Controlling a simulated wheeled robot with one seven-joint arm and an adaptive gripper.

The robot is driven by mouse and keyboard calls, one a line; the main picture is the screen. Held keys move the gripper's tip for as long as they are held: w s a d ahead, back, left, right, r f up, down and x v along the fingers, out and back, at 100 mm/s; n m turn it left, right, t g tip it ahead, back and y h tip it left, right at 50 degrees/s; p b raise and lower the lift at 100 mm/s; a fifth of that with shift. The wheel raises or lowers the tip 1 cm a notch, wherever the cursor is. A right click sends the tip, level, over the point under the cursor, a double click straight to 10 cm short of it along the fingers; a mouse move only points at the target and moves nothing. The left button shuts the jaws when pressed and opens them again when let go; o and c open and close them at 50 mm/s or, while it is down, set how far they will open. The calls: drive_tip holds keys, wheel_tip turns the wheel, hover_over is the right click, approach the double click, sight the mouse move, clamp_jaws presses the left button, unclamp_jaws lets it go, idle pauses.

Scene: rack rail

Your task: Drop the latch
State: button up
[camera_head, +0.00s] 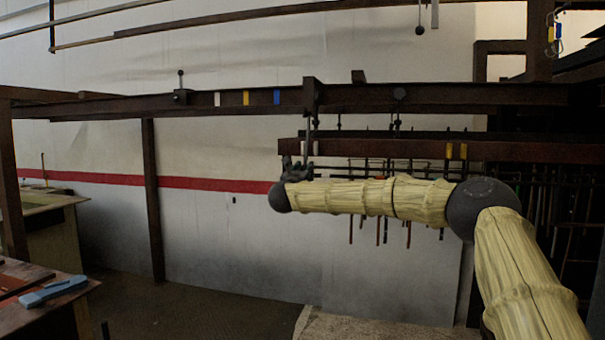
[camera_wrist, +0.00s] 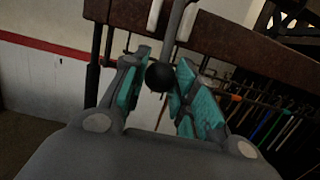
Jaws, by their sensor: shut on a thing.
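My gripper (camera_head: 298,168) is raised at the end of my outstretched arm, just below the brown rail (camera_head: 440,97). In the wrist view its teal-padded fingers (camera_wrist: 160,80) are closed around a black ball (camera_wrist: 158,77) at the lower end of a thin grey rod (camera_wrist: 178,25). In the head view the rod (camera_head: 309,130) hangs from the rail near a short upright post; the fingers hide the ball there. A dark block with an upright knobbed lever (camera_head: 180,96) sits farther left on the rail. I cannot tell which piece is the latch.
White (camera_head: 217,98), yellow (camera_head: 245,97) and blue (camera_head: 277,96) marks lie along the rail. A lower beam (camera_head: 400,149) with hanging tools is behind my arm. A brown post (camera_head: 152,200) stands left. A bench with a blue item (camera_head: 52,291) is at lower left.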

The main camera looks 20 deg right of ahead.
drive_tip(key=f+b+x, duration=0.1)
drive_tip(key=x, duration=0.5)
drive_tip(key=shift+w+d+f, duration=0.25)
drive_tip(key=shift+f, duration=0.25)
drive_tip(key=o, duration=0.9)
drive_tip(key=shift+w+f, duration=0.15)
drive_tip(key=shift+o, duration=0.2)
